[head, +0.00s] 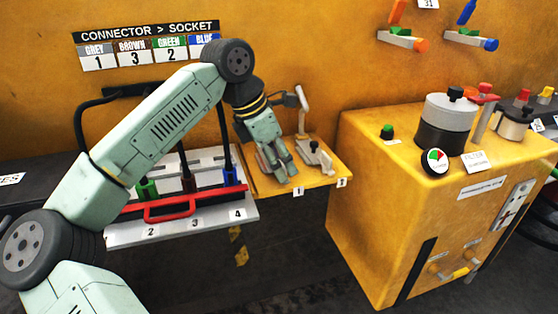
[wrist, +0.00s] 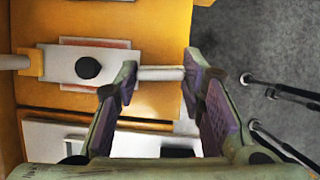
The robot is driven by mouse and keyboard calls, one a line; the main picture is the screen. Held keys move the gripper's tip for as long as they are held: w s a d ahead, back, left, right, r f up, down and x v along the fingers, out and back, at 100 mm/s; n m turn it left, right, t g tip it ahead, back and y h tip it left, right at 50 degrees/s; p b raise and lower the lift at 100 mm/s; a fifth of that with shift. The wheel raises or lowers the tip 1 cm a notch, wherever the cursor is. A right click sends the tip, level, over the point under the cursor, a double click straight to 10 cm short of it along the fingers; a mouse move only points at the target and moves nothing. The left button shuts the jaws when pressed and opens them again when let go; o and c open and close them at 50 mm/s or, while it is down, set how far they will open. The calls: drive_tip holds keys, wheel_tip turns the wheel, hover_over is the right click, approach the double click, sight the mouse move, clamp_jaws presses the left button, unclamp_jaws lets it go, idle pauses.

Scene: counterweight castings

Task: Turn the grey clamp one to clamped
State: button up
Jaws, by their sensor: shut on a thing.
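My gripper (head: 287,176) is low over the yellow shelf, by the label 1. In the wrist view my gripper (wrist: 160,76) has its two purple-padded fingers on either side of a pale grey handle bar (wrist: 160,73) and is shut on it. The bar lies about level in line with the grey clamp one's plate (wrist: 62,66), which has a black knob (wrist: 88,68) on it. The bar reaches out toward the shelf's edge. In the head view my gripper hides most of this clamp.
Another grey clamp (head: 318,156) stands just right of my gripper, with a pale upright lever (head: 302,108) behind. Left is the connector panel (head: 190,229) with a red handle (head: 170,207). A yellow cabinet (head: 385,220) stands to the right. Floor is open below the shelf edge.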

drive_tip(key=o, duration=1.1)
drive_tip(key=shift+o, duration=0.2)
drive_tip(key=v, duration=1.2)
drive_tip(key=shift+a, duration=0.1)
